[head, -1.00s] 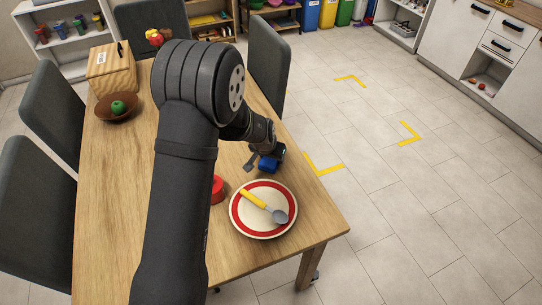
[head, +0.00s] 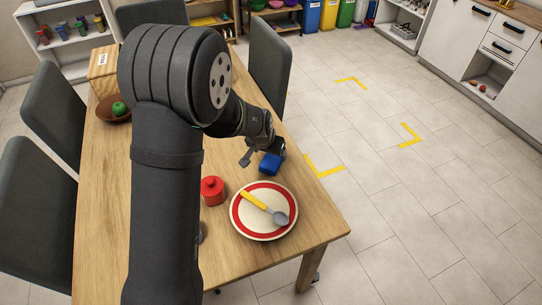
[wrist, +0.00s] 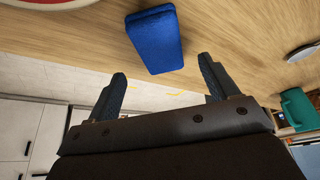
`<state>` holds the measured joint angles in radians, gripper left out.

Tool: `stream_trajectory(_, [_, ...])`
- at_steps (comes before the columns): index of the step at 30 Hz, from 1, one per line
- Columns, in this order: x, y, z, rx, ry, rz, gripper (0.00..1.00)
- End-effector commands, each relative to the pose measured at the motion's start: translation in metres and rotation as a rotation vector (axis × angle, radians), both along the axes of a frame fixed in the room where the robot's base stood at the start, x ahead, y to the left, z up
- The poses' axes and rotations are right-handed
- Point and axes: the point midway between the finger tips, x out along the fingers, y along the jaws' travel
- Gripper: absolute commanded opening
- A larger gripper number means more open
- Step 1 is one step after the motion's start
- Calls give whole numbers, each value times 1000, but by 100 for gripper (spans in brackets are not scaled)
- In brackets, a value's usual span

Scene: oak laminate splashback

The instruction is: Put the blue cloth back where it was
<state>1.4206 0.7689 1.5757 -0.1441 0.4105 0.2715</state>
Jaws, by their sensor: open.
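The blue cloth (head: 270,163) is a folded block on the wooden table near its right edge, just behind the plate. It also shows in the wrist view (wrist: 155,40), just beyond my fingertips. My gripper (head: 259,154) is close beside the cloth. In the wrist view my gripper (wrist: 162,67) has its two fingers spread wide with nothing between them, and the cloth appears apart from them. In the head view my wrist hides part of the area around the cloth.
A red-rimmed plate (head: 235,211) with a yellow-handled spoon (head: 254,200) stands in front of the cloth. A bowl (head: 108,117) with a green apple is far left. Dark chairs (head: 268,65) flank the table (head: 105,220).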

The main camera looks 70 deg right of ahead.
Motion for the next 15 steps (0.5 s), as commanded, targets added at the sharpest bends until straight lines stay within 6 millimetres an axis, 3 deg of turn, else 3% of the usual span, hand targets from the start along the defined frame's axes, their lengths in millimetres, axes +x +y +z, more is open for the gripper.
stream_trajectory(7, [0, 16, 40, -2, 0, 0, 79])
stream_trajectory(15, [0, 24, 57, 1, 1, 0, 79])
